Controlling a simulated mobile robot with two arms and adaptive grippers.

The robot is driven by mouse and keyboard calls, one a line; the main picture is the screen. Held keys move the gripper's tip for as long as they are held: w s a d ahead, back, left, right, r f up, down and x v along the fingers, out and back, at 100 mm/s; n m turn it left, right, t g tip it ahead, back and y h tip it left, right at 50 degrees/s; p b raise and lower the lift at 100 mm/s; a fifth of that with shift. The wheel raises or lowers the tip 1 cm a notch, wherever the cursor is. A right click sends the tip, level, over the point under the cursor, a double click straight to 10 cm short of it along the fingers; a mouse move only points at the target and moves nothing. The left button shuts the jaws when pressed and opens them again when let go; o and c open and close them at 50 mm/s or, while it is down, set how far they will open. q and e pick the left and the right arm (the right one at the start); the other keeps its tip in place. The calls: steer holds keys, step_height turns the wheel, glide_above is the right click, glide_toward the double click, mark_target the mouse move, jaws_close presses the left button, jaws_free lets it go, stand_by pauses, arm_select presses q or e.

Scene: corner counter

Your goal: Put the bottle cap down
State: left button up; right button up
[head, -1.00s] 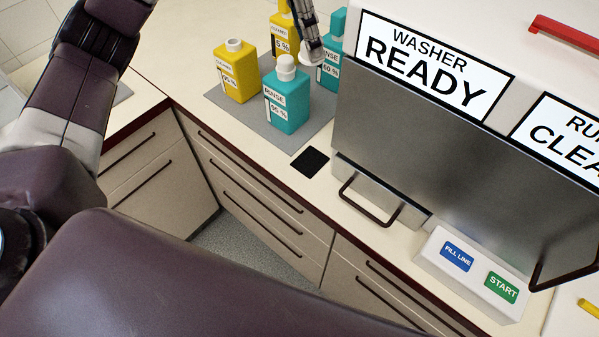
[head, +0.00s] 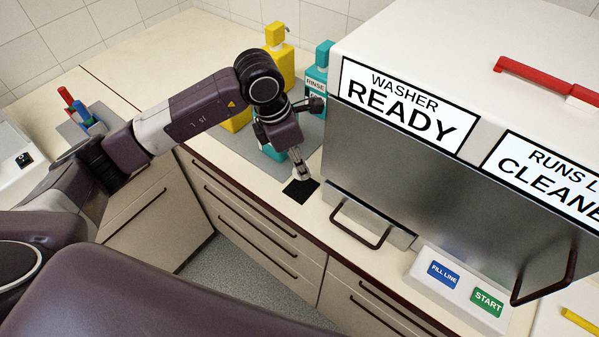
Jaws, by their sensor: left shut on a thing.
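My left gripper (head: 300,172) is shut on the bottle cap, a small pale thing at its fingertips that is mostly hidden by the fingers. The fingertips point down at the black square pad (head: 300,192) on the counter, over its far part. I cannot tell whether the cap touches the pad. A teal rinse bottle (head: 271,153) and a yellow bottle (head: 236,121) stand behind my left arm and are mostly hidden. My right gripper is not in view.
A yellow bottle (head: 278,48) and a teal bottle (head: 317,70) stand further back on the grey mat (head: 311,133). The washer (head: 420,160) with its steel front stands close on the right. A control box (head: 455,290) lies in front of it. Coloured items (head: 80,108) stand at far left.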

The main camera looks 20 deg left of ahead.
mark_target(296, 173)
arm_select(q)
step_height(296, 173, down, 6)
steer(key=shift+r+p, duration=0.1)
steer(key=shift+p, duration=0.55)
steer(key=shift+f, duration=0.2)
steer(key=shift+f+b, duration=0.15)
steer(key=shift+b, duration=0.2)
steer(key=o, duration=0.7)
